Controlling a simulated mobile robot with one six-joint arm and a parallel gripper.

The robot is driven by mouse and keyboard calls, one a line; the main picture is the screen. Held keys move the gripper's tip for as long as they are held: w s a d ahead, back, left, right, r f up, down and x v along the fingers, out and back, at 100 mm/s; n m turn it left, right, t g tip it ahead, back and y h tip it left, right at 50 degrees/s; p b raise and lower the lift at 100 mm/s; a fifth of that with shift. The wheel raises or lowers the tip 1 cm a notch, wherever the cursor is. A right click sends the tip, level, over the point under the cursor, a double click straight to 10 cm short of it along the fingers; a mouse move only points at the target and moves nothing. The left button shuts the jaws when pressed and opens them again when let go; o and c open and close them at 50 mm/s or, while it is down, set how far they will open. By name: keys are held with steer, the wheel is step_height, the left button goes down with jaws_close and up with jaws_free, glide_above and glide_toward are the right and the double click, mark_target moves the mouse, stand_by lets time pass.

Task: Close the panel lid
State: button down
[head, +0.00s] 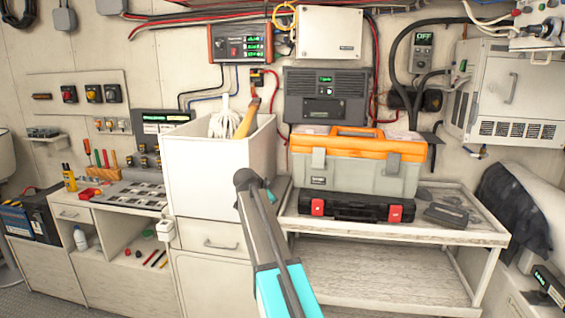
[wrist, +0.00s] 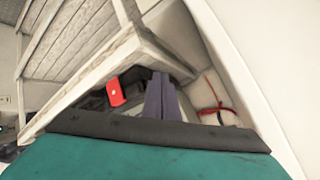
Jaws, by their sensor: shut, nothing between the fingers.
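I cannot tell for sure which part is the panel lid. A white cabinet at the upper right has a front panel with a handle (head: 511,88); whether it is fully shut is unclear. A cream wall box (head: 330,32) at the top centre has a flat front that looks shut. My arm rises from the bottom centre of the head view, in front of the white bin and the shelf's left end. My gripper's fingers are not clear there. In the wrist view my gripper (wrist: 160,98) is shut and empty, pointing past a pale shelf edge.
An orange-topped toolbox (head: 355,162) and a black case (head: 358,207) with red latches sit on the pale shelf (head: 400,233). A dark cover (head: 512,205) lies at the right.

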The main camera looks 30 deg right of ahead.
steer(key=s+a+f+n+g+y, duration=0.1)
steer(key=s+a+f+n+g, duration=0.15)
steer(key=s+a+f, duration=0.8)
steer(key=s+a+f+n+g+y, duration=0.1)
steer(key=s+f+n+y, duration=0.2)
steer(key=f, duration=1.4)
steer(key=s+a+f+n+g, duration=0.2)
steer(key=s+a+f+n, duration=0.4)
steer(key=f, duration=0.7)
steer(key=s+a+f+n+g+y, duration=0.1)
steer(key=s+a+f, duration=0.3)
steer(key=s, duration=0.9)
steer(key=s+a+f+n+g+y, duration=0.1)
steer(key=s+a+f+n+g, duration=0.2)
steer(key=s+f, duration=0.5)
steer(key=s+a+f+n+g+y, duration=0.2)
steer(key=s+a+f, duration=0.4)
steer(key=s, duration=1.2)
steer(key=shift+s+f, duration=0.35)
steer(key=shift+f, duration=0.05)
